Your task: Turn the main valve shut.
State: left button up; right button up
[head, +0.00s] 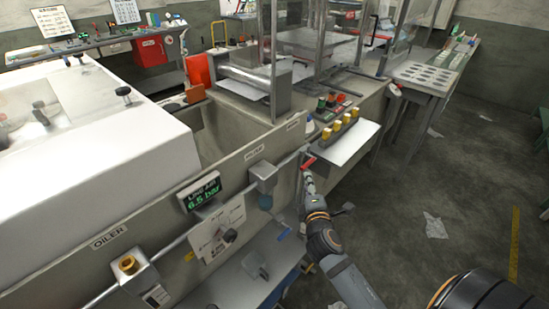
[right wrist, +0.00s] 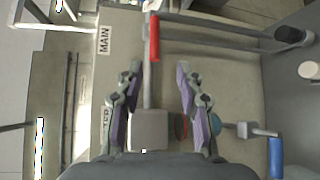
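The main valve's red-sleeved lever (head: 309,164) shows in the head view at the right end of the panel, near the MAIN label (head: 293,125). In the right wrist view the red sleeve (right wrist: 154,38) is on a grey lever that runs down to a grey block (right wrist: 150,130). My right gripper (right wrist: 158,75) is open. Its two purple-padded fingers stand apart on either side of the grey lever, with visible gaps; the sleeve lies beyond the fingertips. In the head view, my right gripper (head: 308,180) is just below the lever. My left gripper is not in view.
The line air display (head: 203,191) reads 6.5 bar. A filter unit (head: 263,178) and an oiler (head: 132,270) sit along the panel's pipe. A blue handle (right wrist: 275,158) is right of my right gripper. A shelf with yellow-topped items (head: 345,141) is above my arm.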

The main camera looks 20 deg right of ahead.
aim_at(306, 165)
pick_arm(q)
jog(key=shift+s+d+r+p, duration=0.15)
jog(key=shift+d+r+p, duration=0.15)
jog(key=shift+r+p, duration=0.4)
pick_arm(e)
jog(key=x, duration=1)
jog(key=shift+d+r, duration=0.2)
jog(key=shift+r, duration=0.2)
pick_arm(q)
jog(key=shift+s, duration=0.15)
pick_arm(e)
jog(key=shift+s, duration=0.1)
grip_shut()
